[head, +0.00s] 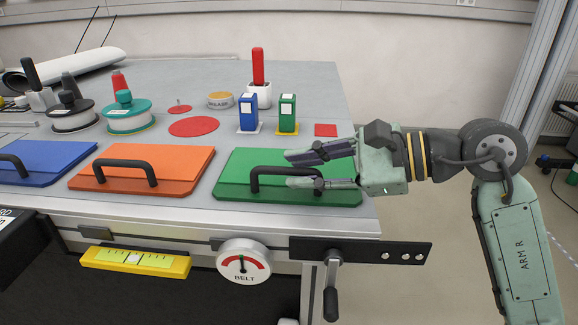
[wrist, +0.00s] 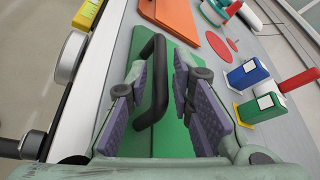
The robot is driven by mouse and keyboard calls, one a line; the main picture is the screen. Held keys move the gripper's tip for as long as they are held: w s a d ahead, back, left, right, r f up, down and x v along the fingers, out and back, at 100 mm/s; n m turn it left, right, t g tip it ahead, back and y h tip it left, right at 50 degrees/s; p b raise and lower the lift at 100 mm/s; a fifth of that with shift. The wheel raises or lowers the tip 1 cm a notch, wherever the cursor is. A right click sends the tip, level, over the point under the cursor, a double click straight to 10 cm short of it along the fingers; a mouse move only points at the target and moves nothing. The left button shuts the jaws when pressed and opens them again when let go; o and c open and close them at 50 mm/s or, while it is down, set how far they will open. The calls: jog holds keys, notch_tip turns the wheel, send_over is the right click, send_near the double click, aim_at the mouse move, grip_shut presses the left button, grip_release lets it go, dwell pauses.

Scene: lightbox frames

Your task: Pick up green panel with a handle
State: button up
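The green panel (head: 232,187) lies flat at the right end of the bench, near the front edge. Its black arched handle (head: 256,180) stands up from it; its right part is hidden behind my fingers in the head view. My gripper (head: 288,169) is open and reaches in from the right over the panel. In the wrist view the handle (wrist: 159,90) shows between the two purple-padded fingers, closer to the left finger, with the green panel (wrist: 172,135) behind it. A gap shows between the handle and the right finger. Contact with the left finger cannot be told.
An orange panel (head: 180,160) and a blue panel (head: 45,158) lie to the left. Blue (head: 248,112) and green (head: 288,113) boxes stand behind the green panel, near a red-handled tool (head: 258,68). A crank (head: 331,290) and dial (head: 243,262) are on the bench front.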

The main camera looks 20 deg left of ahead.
jog(key=shift+x, duration=0.85)
jog(key=shift+c, duration=0.2)
grip_shut()
